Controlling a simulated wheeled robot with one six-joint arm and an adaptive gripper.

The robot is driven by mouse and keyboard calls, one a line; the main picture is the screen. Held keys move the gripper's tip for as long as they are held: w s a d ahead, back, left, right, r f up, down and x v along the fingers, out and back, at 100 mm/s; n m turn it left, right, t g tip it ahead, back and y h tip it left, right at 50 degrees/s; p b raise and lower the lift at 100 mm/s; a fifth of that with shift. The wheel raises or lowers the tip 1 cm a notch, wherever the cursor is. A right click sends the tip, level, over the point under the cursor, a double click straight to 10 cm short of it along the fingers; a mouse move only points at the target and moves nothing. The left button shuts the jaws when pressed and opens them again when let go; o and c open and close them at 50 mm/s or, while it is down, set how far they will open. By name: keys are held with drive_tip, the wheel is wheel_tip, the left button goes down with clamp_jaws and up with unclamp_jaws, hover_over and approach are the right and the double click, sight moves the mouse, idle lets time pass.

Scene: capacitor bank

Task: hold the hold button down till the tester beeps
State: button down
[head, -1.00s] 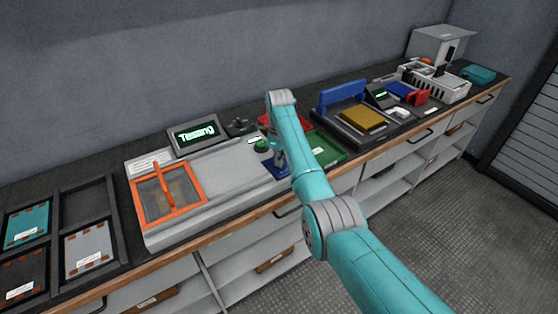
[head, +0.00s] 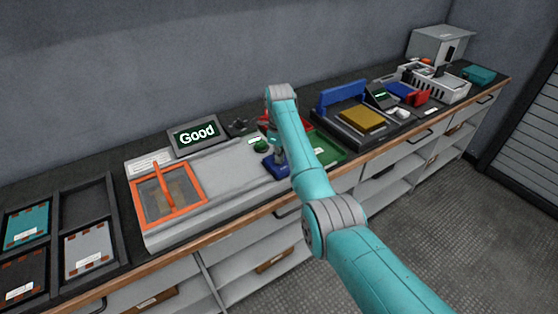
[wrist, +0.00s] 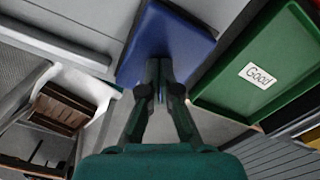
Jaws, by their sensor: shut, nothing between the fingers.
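The tester (head: 225,165) is a long pale grey unit on the bench. Its screen (head: 197,134) reads "Good" in the head view. A blue square pad (head: 270,168), which looks like the hold button, is at its right end; it also fills the top middle of the wrist view (wrist: 165,35). A green domed part (head: 261,146) sits just behind the pad. My gripper (wrist: 160,88) is shut and empty, its fingertips over the blue pad; I cannot tell if they touch it. In the head view my arm partly hides the gripper and the pad.
An orange-framed clear lid (head: 202,180) with a handle is at the tester's left end. A green tray (wrist: 262,62) labelled "Good" lies right of the pad, with a red tray behind. A dark rack (head: 112,205) with plates stands at left.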

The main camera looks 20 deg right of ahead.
drive_tip(key=shift+r, duration=3.6)
